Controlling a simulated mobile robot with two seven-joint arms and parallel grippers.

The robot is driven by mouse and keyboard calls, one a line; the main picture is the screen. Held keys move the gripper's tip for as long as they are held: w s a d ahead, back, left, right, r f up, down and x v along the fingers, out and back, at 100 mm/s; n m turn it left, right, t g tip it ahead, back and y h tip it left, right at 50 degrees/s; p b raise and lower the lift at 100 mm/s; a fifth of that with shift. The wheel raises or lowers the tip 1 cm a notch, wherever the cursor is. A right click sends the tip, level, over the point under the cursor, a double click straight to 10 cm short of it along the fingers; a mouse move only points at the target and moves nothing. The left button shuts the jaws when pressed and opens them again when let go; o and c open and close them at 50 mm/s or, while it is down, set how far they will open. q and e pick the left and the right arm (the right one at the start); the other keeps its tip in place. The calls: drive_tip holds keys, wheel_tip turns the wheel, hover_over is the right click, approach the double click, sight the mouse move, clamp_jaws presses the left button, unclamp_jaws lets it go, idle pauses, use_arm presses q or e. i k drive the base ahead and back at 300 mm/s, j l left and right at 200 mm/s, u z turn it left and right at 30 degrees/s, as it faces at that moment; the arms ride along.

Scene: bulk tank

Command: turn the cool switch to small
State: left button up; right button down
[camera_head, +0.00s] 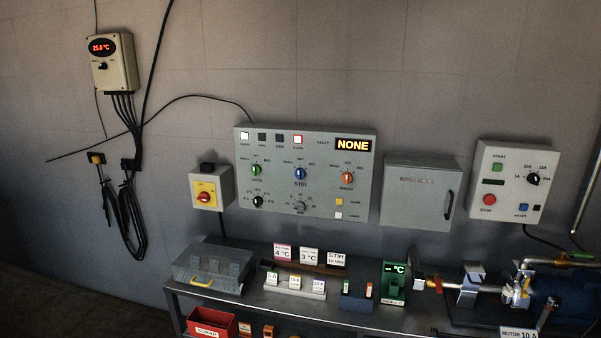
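The cool switch is a green knob (256,170) at the upper left of the grey control panel (320,205) on the wall, with the word COOL under it. Small labels stand to its left, above it and to its right. The left one looks like SMALL, but the print is tiny. The knob's pointer looks roughly upright, toward the top label, though it is too small to be sure. Nothing covers the switch. Neither of my grippers is in view.
Beside it are a blue STIR knob (300,174) and an orange WASH knob (347,178). The display (353,145) reads NONE. A cluttered bench stands below; the space before the panel is clear.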

sight(255, 169)
drive_tip(key=i+j, duration=0.2)
drive_tip(key=j, duration=0.15)
drive_tip(key=i+j+z, duration=0.1)
drive_tip(key=j, duration=0.25)
drive_tip(key=i+j, duration=0.3)
drive_tip(key=i+j+z, duration=0.1)
drive_tip(key=j, duration=0.3)
drive_tip(key=i+j, duration=0.25)
drive_tip(key=i+j+z, duration=0.15)
drive_tip(key=j, duration=0.35)
drive_tip(key=i+j, duration=0.2)
drive_tip(key=j, duration=0.15)
